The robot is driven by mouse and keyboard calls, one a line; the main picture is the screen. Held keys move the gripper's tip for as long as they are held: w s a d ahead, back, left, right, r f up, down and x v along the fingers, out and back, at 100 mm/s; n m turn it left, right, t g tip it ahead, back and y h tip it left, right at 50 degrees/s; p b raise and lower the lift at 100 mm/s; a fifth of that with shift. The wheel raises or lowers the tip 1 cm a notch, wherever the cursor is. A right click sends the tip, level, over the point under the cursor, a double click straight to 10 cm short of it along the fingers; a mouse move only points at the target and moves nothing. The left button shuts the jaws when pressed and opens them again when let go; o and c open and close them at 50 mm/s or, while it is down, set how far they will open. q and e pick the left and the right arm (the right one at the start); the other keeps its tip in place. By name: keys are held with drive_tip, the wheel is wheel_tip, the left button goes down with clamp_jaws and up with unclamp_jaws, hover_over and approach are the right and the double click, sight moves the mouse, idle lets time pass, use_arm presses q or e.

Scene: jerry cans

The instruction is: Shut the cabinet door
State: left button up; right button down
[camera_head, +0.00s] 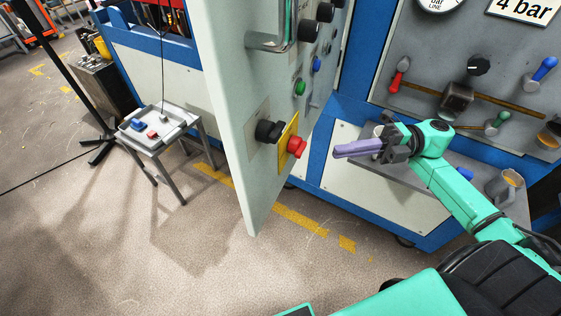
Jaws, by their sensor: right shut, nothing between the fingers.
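The cabinet door (222,105) is a pale grey-green panel that stands swung open in the middle of the head view, its lower corner toward me. A metal handle (262,40), a black knob (268,131) and a red emergency button (297,147) on a yellow plate sit on it or just beside its edge. My right gripper (340,151), with purple fingers, is shut and empty. It points left, to the right of the red button and apart from it. My left gripper is not in view.
A grey panel with levers (430,75) and a gauge (436,4) stands at the right. A shelf below it holds a mug (507,183). A small table (184,133) with a tray stands at the left. The floor (120,250) in front is clear.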

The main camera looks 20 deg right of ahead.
drive_tip(key=s+a+r+n+g, duration=0.1)
drive_tip(key=s+n+g, duration=0.1)
drive_tip(key=g, duration=0.1)
drive_tip(key=p, duration=0.6)
approach(258, 172)
drive_tip(key=s+a+r, duration=0.1)
drive_tip(key=s+a, duration=0.2)
drive_tip(key=shift+w+a+p, duration=0.3)
drive_tip(key=shift+w+a, duration=0.75)
drive_tip(key=shift+a, duration=0.05)
drive_tip(key=shift+w+a+f, duration=0.3)
drive_tip(key=shift+w, duration=0.05)
